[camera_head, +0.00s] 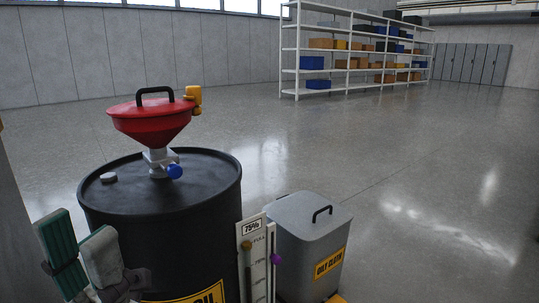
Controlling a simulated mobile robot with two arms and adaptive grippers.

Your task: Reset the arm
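My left gripper (78,236) is in the lower left corner of the head view. Its two grey-and-green finger pads point up and stand apart, with nothing between them. It is in front of the lower left side of a black oil drum (160,235) and covers part of it. I cannot tell how far the gripper is from the drum. My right gripper is not in view.
A red funnel (152,118) with a black handle and a blue-knobbed valve stands on the drum. Right of the drum are a level gauge (257,262) and a grey lidded "OILY CLOTH" bin (308,240). Shelving (350,60) stands far back. Open floor lies right.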

